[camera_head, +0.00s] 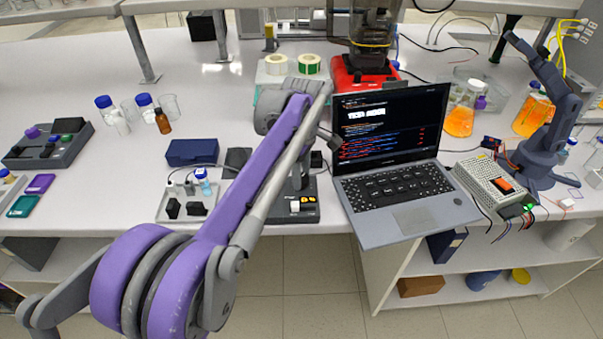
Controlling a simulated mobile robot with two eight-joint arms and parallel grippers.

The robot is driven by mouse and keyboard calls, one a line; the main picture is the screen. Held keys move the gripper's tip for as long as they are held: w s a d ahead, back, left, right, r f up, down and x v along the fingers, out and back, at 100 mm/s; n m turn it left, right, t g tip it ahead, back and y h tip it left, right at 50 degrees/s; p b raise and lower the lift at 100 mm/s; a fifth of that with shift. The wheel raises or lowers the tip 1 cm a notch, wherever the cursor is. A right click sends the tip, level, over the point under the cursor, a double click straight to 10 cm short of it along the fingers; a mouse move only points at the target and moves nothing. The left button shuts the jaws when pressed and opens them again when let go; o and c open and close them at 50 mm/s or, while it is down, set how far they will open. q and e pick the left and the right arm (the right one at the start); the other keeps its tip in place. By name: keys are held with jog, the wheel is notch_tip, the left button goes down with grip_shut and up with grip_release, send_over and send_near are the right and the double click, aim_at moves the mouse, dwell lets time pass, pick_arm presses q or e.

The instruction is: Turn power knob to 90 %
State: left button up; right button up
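My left arm, purple and grey, reaches in from the lower left across the bench. My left gripper (300,181) is mostly hidden behind the arm, low over or close to a dark control box (306,213) at the bench's front edge. A white knob and a small yellow mark show on this box. I cannot tell whether the gripper touches it, or whether its fingers are open. A light grey box (197,193) with two black knobs stands to the left. No power label or percentage is readable, so I cannot tell which knob is meant. My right gripper is out of view.
An open laptop (415,216) stands close to the right of my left arm. A power supply (488,180) with wires and a small dark robot arm (535,163) stand farther right. Bottles (163,122) and a dark blue box (191,152) stand left.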

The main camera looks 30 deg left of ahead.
pick_arm(q)
grip_shut()
jog(key=shift+m, duration=0.3)
jog(key=m+p, duration=0.1)
jog(key=m, duration=0.2)
jog(key=m+p, duration=0.1)
jog(key=m, duration=0.3)
jog(key=shift+m, duration=0.3)
jog(key=m+p, duration=0.1)
jog(key=m, duration=0.6)
jog(key=shift+m+p, duration=0.3)
jog(key=shift+p, duration=0.1)
